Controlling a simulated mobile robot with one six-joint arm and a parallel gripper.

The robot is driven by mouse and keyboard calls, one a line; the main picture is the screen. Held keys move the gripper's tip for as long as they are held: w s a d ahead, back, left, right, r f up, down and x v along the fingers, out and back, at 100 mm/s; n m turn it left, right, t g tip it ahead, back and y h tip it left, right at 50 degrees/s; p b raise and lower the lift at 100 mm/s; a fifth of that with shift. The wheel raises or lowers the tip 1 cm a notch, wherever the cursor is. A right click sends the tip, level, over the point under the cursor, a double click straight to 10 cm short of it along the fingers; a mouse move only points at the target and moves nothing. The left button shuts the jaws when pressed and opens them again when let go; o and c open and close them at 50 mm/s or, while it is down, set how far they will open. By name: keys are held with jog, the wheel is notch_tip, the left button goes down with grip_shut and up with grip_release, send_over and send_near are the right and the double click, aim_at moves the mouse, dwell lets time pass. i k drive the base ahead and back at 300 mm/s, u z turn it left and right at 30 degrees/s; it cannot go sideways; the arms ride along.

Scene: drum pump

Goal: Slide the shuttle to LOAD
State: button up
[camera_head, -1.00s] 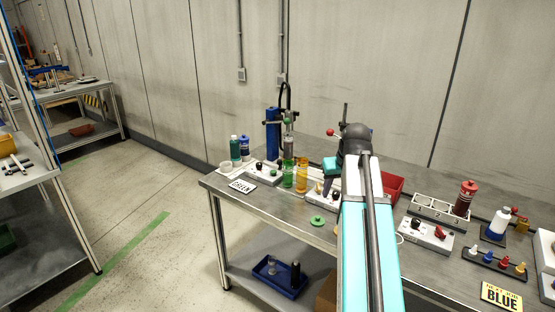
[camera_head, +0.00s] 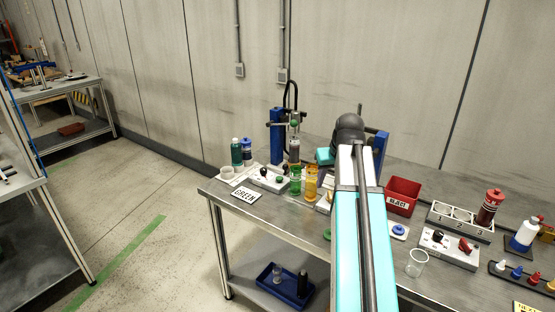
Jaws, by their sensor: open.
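No part in the head view can be made out for certain as the shuttle, and no LOAD mark is readable. On the left, a white box (camera_head: 257,178) with a black knob and a green button stands before a blue pump stand (camera_head: 277,135). My turquoise arm reaches up over the middle of the bench to a dark joint. My gripper is hidden behind the arm, and part of the bench there is covered.
Green (camera_head: 296,186) and orange (camera_head: 311,184) cylinders stand left of my arm. To its right are a red reject bin (camera_head: 402,197), a clear beaker (camera_head: 416,264) and a white switch box (camera_head: 449,249). The GREEN card (camera_head: 244,195) lies near the bench's left end.

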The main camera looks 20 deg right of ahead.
aim_at(286, 168)
jog(key=i, duration=1)
jog(key=z, duration=0.05)
